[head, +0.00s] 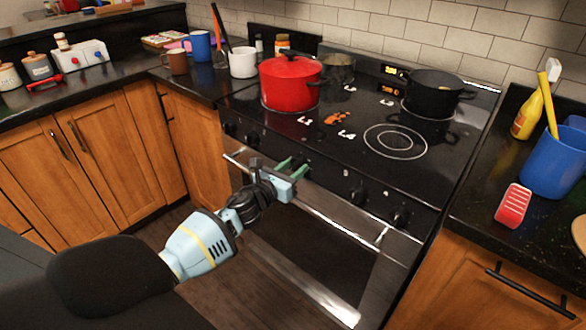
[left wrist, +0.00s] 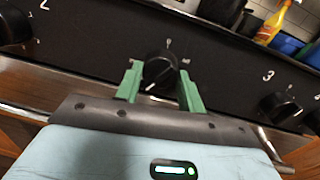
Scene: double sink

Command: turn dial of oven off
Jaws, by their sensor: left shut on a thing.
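The black oven (head: 315,240) stands in the middle of the head view, with a row of black dials on its front panel. My left gripper (head: 293,167) reaches the middle of that panel. In the left wrist view, the green fingers of my left gripper (left wrist: 160,85) are shut on a round black dial (left wrist: 162,66), one on each side. A pale pointer mark shows on the dial's face. In the head view the fingers hide this dial. My right gripper is not in view.
Other dials (head: 357,193) sit along the panel. The silver oven handle (head: 330,215) runs just below. A red pot (head: 290,80) and a black pot (head: 435,92) stand on the stove top. A blue container (head: 553,160) stands on the right counter.

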